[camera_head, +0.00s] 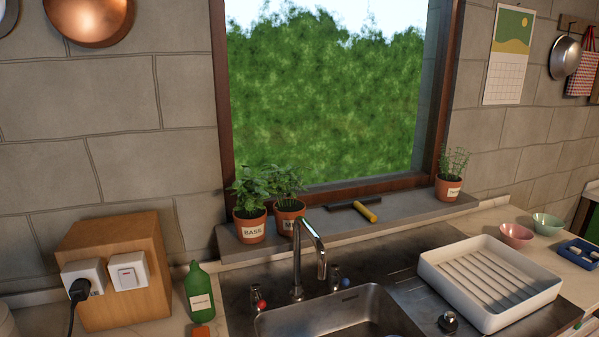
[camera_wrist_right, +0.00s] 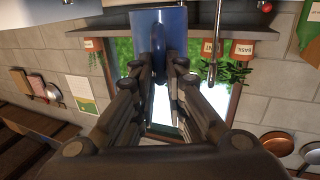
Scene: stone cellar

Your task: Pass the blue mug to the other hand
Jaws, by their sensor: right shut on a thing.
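The exact contact is hard to tell in the dark. Neither of my grippers shows in the head view, and my left gripper is in no view. The mug cannot be made out for certain in the head view.
The head view shows a sink (camera_head: 340,312) with a tap (camera_head: 311,240), a white drying rack (camera_head: 440,283) at right and a green bottle (camera_head: 200,295) at left. Potted herbs (camera_head: 250,228) stand on the sill. Pink (camera_head: 515,236) and green bowls (camera_head: 547,224) stand at far right.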

